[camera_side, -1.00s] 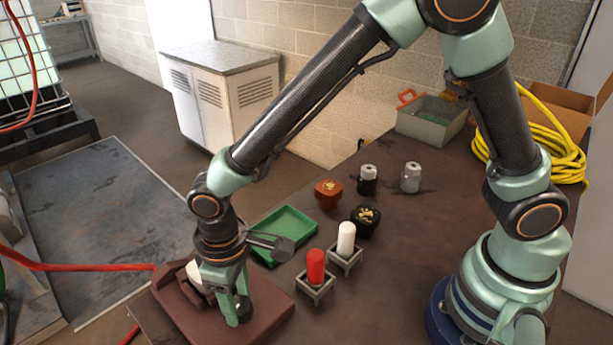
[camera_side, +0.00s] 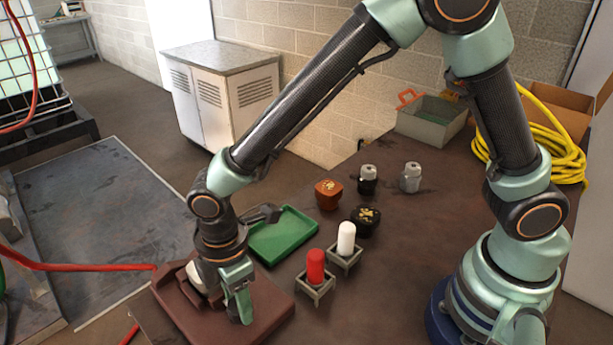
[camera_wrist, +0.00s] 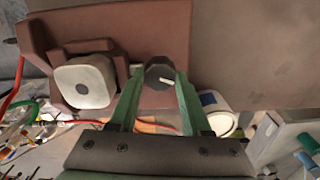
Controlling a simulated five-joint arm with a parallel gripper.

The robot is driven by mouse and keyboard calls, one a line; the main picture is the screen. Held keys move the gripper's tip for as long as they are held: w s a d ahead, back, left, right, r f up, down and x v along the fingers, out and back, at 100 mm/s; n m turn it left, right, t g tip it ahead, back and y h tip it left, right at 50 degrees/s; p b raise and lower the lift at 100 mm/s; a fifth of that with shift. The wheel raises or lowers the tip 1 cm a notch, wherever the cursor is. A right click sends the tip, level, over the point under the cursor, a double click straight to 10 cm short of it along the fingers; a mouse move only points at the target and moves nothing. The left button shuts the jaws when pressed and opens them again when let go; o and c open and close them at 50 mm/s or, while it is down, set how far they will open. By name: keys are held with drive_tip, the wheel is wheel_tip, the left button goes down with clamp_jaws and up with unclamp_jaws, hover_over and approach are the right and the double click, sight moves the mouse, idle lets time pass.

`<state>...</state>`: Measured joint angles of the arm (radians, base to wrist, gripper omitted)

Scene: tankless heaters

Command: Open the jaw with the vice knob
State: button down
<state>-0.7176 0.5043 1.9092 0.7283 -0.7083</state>
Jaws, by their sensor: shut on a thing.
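The brown vice (camera_side: 272,308) sits at the near left corner of the table. It also fills the upper part of the wrist view (camera_wrist: 150,20). A white rounded block with a grey centre (camera_wrist: 85,82) sits between its jaws; a bit of this block shows in the side view (camera_side: 195,278). The dark vice knob (camera_wrist: 158,74), with a pale mark on it, lies between my green fingers. My gripper (camera_side: 241,308) points down over the vice and is shut on the knob, which it mostly hides in the side view. The fingers show on either side of the knob in the wrist view (camera_wrist: 160,92).
A green tray (camera_side: 283,240) lies just behind the gripper. Red (camera_side: 316,266) and white (camera_side: 346,237) cylinders stand in small holders to the right. Brown (camera_side: 328,194) and black (camera_side: 365,221) knobs and two small jars (camera_side: 368,180) (camera_side: 411,178) stand farther back.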

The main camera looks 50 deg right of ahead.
drive_tip(key=shift+r+n, duration=0.1)
drive_tip(key=shift+n, duration=0.9)
drive_tip(key=shift+c, duration=1.8)
unclamp_jaws()
